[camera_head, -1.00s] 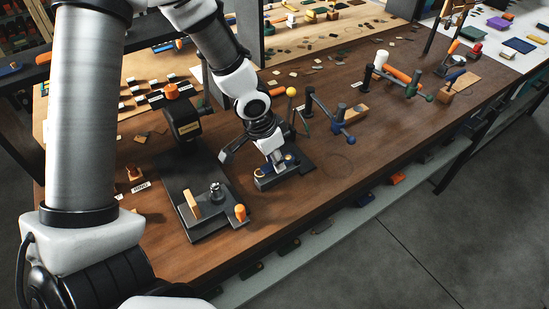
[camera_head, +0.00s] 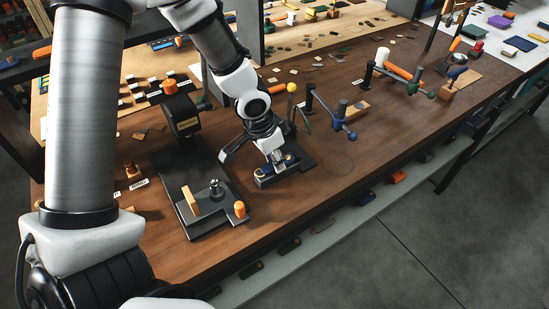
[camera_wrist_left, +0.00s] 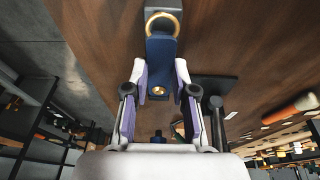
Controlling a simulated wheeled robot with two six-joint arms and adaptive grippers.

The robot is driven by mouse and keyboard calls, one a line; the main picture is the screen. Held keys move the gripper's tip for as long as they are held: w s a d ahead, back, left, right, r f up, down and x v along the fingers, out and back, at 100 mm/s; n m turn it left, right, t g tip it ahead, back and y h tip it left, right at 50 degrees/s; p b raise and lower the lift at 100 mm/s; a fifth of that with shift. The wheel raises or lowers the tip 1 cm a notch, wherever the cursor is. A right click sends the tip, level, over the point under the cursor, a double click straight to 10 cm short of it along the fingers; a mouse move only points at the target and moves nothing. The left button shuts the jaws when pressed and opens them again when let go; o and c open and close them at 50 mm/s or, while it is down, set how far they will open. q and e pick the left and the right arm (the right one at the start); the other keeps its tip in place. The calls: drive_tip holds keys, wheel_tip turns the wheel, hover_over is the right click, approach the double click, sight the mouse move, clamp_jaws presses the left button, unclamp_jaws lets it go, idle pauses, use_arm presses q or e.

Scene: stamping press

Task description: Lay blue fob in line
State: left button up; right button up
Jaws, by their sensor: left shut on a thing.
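The blue fob (camera_wrist_left: 162,48) with a brass ring at its far end shows in the left wrist view, between the two fingers of my left gripper (camera_wrist_left: 158,84). A brass rivet or eyelet shows at its near end. In the head view my left gripper (camera_head: 279,160) is low over a small dark fixture (camera_head: 265,181) on the wooden bench, shut on the fob. Only a bit of blue shows there; the fingers hide the rest. I cannot tell whether the fob touches the fixture. My right gripper is not in view.
A black press (camera_head: 183,112) with an orange knob stands left of the gripper. Its dark base plate (camera_head: 210,224) carries a wooden block and an orange-topped peg. A yellow-balled lever (camera_head: 291,90) and blue-handled clamp (camera_head: 345,128) stand close behind. Bare bench lies to the front right.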

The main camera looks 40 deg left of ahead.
use_arm(q)
drive_tip(key=shift+f+b, duration=0.4)
drive_tip(key=shift+f, duration=0.05)
drive_tip(key=o, duration=1)
drive_tip(key=shift+c, duration=0.6)
drive_tip(key=p+v, duration=0.2)
drive_tip(key=w+p+v, duration=0.1)
drive_tip(key=p+v, duration=0.3)
drive_tip(key=v, duration=0.1)
drive_tip(key=shift+w+d+r+p, duration=0.25)
drive_tip(key=shift+d+p, duration=0.1)
drive_tip(key=shift+f, duration=0.1)
